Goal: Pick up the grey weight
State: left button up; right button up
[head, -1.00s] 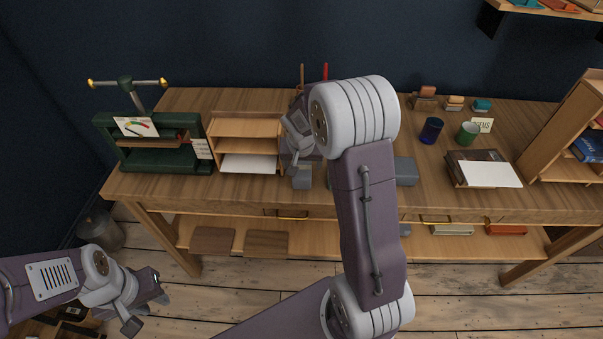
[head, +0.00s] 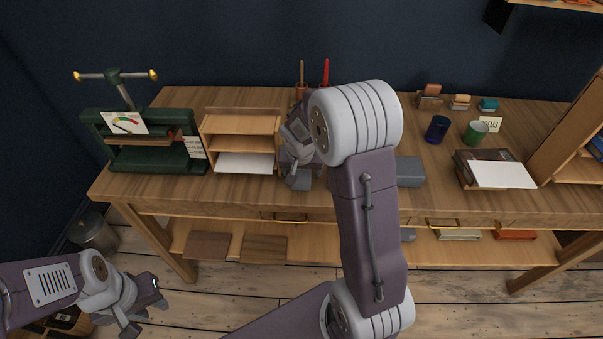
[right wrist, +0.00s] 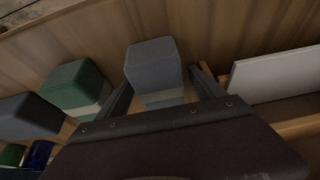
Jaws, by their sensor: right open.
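The grey weight, a grey block with a paler lower band (right wrist: 154,65), stands between the fingers of my right gripper (right wrist: 162,82) in the right wrist view. The fingers are open on either side of it, and I see no clear grip on it. In the head view my right gripper (head: 298,172) is low over the workbench, just right of the small wooden shelf; my arm and gripper mostly hide the block there. My left gripper (head: 146,307) is open and empty, low at the left in front of the bench.
A green block (right wrist: 75,88) and a darker grey block (right wrist: 28,115) stand left of the weight. A white sheet (right wrist: 275,74) lies close on its right, in the wooden shelf (head: 241,122). A green press (head: 150,158), cups and books stand farther off on the workbench (head: 420,205).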

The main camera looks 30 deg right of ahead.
jog(key=shift+s+a, duration=0.1)
grip_shut()
dwell(0.3)
jog(key=shift+r, duration=0.1)
jog(key=shift+r+p, duration=0.4)
jog(key=shift+p, duration=0.05)
jog(key=r, duration=0.2)
jog(key=r+p, duration=0.1)
jog(key=r, duration=0.1)
jog(key=shift+d+r, duration=0.1)
jog(key=shift+d, duration=0.3)
jog(key=s+d+r, duration=0.1)
jog(key=d+r, duration=0.1)
jog(key=d, duration=0.1)
jog(key=s+d+r+p, duration=0.1)
jog(key=d+r, duration=0.1)
jog(key=d, duration=0.2)
jog(key=s+d+r, duration=0.1)
jog(key=d+r, duration=0.1)
jog(key=d, duration=0.1)
jog(key=shift+s+d+r, duration=0.15)
jog(key=shift+d+r, duration=0.05)
jog(key=shift+d, duration=0.1)
